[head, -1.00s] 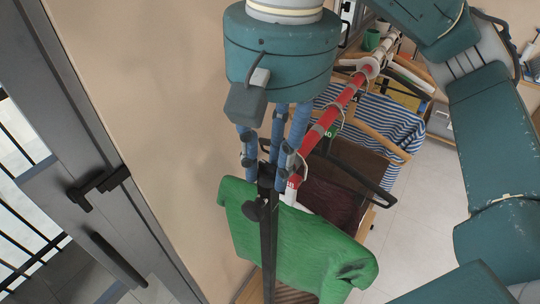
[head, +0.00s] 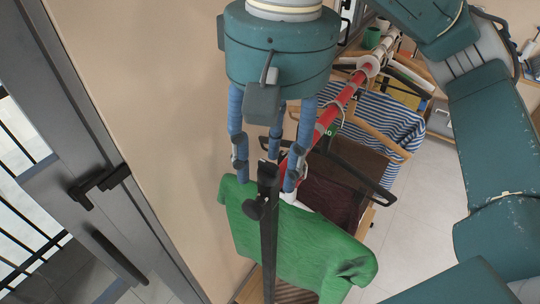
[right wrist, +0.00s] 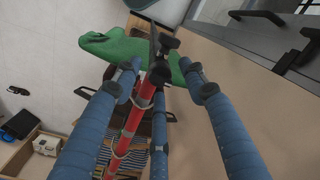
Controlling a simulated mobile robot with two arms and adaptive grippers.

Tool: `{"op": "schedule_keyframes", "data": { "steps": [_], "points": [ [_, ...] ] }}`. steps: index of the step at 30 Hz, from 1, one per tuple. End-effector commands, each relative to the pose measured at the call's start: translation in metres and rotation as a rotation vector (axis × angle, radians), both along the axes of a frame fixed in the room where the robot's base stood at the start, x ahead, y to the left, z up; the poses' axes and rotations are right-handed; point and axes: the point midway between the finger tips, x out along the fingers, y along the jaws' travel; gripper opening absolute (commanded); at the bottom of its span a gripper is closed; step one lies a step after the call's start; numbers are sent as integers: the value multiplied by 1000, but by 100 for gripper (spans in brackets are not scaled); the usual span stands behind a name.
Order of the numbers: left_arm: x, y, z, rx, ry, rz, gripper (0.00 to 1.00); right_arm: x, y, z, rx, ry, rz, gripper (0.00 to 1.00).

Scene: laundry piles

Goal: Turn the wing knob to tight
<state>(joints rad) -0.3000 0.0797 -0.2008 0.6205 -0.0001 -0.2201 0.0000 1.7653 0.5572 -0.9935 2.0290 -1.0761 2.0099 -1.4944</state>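The wing knob (head: 256,208) is a small black piece on the side of a black upright post (head: 268,250). The post stands at the near end of a red and white rail (head: 340,105). My right gripper (head: 267,178) has blue padded fingers pointing down, spread around the top of the post, just above the knob. In the right wrist view the gripper (right wrist: 162,85) is open, with black parts at the rail's end between its fingers; I cannot tell which is the wing knob there. The fingers hold nothing that I can see. My left gripper is not in view.
A green garment (head: 300,245) hangs at the rail's near end, beside the post. A striped shirt (head: 385,120) and dark clothes hang farther along. A beige wall (head: 160,120) and a grey barred door (head: 75,130) are at left. Pale floor shows at right.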

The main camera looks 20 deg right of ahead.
Motion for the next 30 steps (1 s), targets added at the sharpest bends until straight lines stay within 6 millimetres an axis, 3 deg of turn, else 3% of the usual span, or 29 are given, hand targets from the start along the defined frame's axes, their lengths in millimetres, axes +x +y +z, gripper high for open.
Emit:
{"op": "schedule_keyframes", "data": {
  "steps": [11,24,30],
  "points": [
    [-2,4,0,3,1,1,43,0,-1,9,-1,-1,-2,43],
    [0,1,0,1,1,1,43,0,-6,91,-1,-3,-4,43],
    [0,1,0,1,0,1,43,0,-8,113,-1,-1,-2,43]
  ]
}}
